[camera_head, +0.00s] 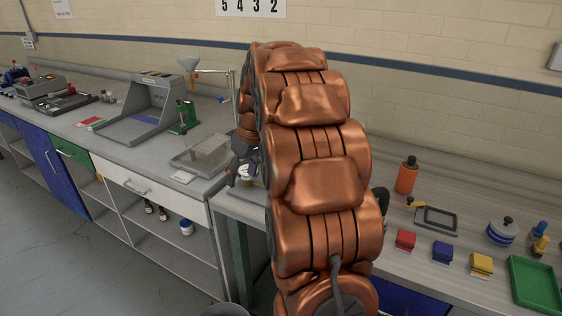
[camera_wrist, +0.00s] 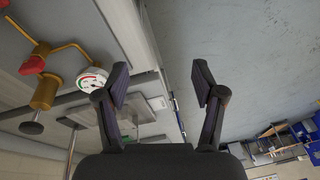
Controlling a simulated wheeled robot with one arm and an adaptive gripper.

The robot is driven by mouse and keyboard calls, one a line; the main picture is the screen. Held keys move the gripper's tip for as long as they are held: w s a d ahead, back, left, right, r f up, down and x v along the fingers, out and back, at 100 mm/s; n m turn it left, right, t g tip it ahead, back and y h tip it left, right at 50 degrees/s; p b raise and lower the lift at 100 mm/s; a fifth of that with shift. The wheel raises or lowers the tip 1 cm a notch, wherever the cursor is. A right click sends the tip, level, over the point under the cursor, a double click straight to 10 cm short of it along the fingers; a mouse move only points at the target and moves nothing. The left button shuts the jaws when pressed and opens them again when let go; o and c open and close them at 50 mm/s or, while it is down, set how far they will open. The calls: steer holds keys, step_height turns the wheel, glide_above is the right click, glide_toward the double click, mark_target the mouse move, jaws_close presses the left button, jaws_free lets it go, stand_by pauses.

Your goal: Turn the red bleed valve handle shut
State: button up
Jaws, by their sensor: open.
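The red valve handle (camera_wrist: 33,65) sits on brass-coloured pipework (camera_wrist: 45,92) at the upper left of the wrist view. A round white dial gauge (camera_wrist: 92,80) with a coloured scale stands between the pipework and my gripper, close behind its left finger. My gripper (camera_wrist: 160,84) is open with nothing between its fingers; the handle lies out to the left of them. In the head view my copper-coloured arm hides the valve, and only a dark part of the gripper shows beside the arm's left edge.
The left bench (camera_head: 205,184) holds a grey machine (camera_head: 150,108) and a green stand (camera_head: 184,118). On the right bench stand an orange bottle (camera_head: 406,176), a dark-framed tray (camera_head: 436,220), coloured blocks and a green tray (camera_head: 536,284). Grey floor is clear at the lower left.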

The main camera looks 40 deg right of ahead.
steer(key=w+d+f+t, duration=0.1)
steer(key=w+d, duration=0.1)
steer(key=d, duration=0.9)
steer(key=w+d+f+t, duration=0.1)
steer(key=w+d, duration=0.1)
steer(key=d, duration=0.9)
steer(key=shift+n+h, duration=0.4)
steer(key=shift+h, duration=0.1)
steer(key=shift+p+x, duration=1.7)
steer(key=shift+x, duration=2.15)
steer(key=shift+a, duration=0.1)
steer(key=shift+c, duration=0.4)
steer(key=c, duration=1.1)
steer(key=shift+o, duration=0.2)
